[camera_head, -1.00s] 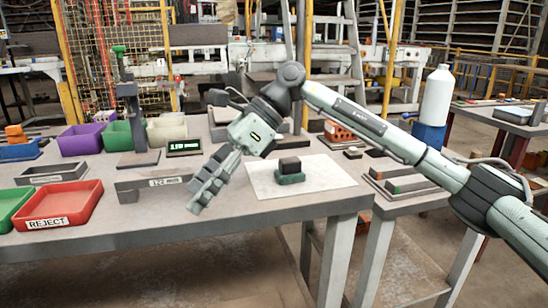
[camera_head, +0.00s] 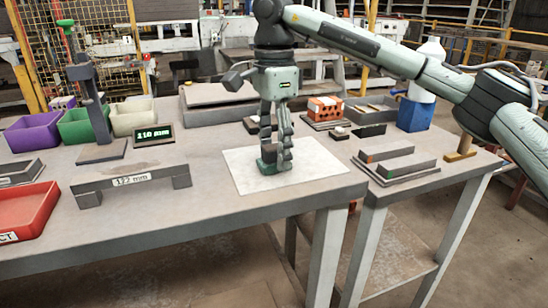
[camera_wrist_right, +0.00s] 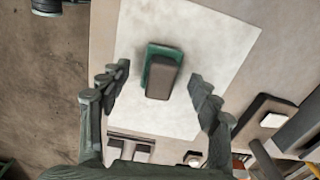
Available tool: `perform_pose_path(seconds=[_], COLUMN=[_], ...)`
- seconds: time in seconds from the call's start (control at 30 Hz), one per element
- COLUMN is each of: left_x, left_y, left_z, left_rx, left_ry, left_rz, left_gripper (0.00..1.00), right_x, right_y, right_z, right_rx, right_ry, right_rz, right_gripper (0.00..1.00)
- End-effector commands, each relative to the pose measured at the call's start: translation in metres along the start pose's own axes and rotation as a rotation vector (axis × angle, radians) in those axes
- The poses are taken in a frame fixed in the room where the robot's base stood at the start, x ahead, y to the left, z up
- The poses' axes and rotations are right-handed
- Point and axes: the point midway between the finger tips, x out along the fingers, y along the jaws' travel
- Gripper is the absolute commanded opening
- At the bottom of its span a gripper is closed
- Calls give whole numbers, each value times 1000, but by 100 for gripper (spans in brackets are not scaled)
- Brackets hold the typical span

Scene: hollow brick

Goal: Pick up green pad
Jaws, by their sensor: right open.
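The green pad (camera_head: 264,168) lies on a white sheet (camera_head: 310,160) on the grey table, with a dark block on top of it. My right gripper (camera_head: 276,155) points down over the pad and partly hides it and the block. In the right wrist view the green pad (camera_wrist_right: 152,49) shows as a rim around the dark block (camera_wrist_right: 160,79). The right gripper's fingers (camera_wrist_right: 156,82) are apart, one on each side of pad and block, with gaps visible. My left gripper is not in view.
A grey bridge-shaped gauge (camera_head: 130,180) marked 122 mm and a red bin (camera_head: 30,211) stand to the left. A display (camera_head: 154,133) is behind. An orange hollow brick (camera_head: 325,107) and grey slotted blocks (camera_head: 398,163) are to the right.

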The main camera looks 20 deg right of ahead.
Motion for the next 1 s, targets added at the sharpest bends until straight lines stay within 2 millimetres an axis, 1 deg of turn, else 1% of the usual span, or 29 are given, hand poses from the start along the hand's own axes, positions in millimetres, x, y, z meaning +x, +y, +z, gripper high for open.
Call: perform_pose_path(seconds=[0.03,0.1,0.3,0.73,1.0], left_x=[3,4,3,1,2], left_y=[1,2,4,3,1], left_z=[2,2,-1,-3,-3], left_rx=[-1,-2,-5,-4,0], left_ry=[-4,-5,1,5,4], left_rz=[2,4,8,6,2], left_gripper=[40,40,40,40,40], right_x=[7,12,12,12,10], right_y=[0,0,0,0,0], right_z=[0,0,0,0,0], right_rx=[1,1,1,1,1], right_ry=[0,-1,-1,-2,-2], right_rz=[1,-1,-1,-1,-2], right_gripper=[63,63,63,10,10])
